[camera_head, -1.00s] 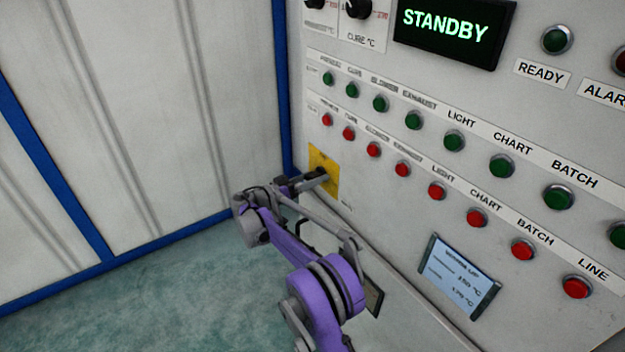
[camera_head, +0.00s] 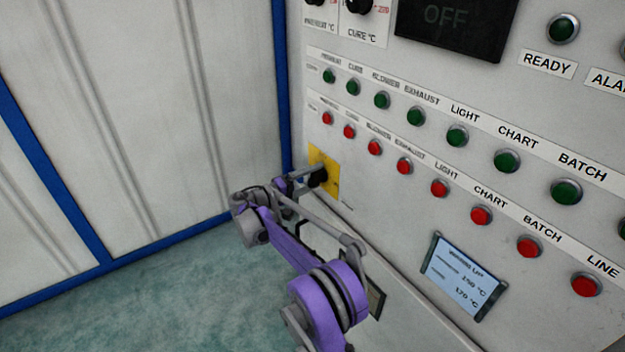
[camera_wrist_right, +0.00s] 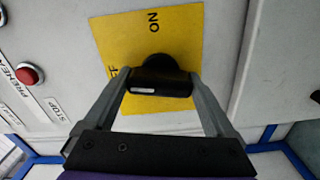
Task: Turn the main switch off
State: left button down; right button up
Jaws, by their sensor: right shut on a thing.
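The main switch is a black rotary handle (camera_wrist_right: 160,84) on a yellow plate (camera_wrist_right: 185,30) in the right wrist view. The plate reads ON, and another word beside it is partly hidden by a finger. My right gripper (camera_wrist_right: 160,90) is shut on the handle, one finger at each end. In the head view the yellow plate (camera_head: 331,176) sits low at the panel's left edge, with my right gripper (camera_head: 312,177) at it. The display (camera_head: 450,22) at the top reads OFF. My left gripper is not in view.
Rows of green buttons (camera_head: 457,135) and red buttons (camera_head: 440,187) run across the panel, right of the plate. A small screen (camera_head: 462,276) is below them. A white wall with blue frames (camera_head: 285,90) stands close on the left.

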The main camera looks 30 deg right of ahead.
jog(key=shift+n, duration=1.2)
jog(key=o, duration=1.1)
jog(key=shift+c, duration=0.2)
jog(key=shift+a, duration=0.15)
jog(key=a, duration=1)
jog(key=shift+s+a+b, duration=0.3)
jog(key=shift+s, duration=0.1)
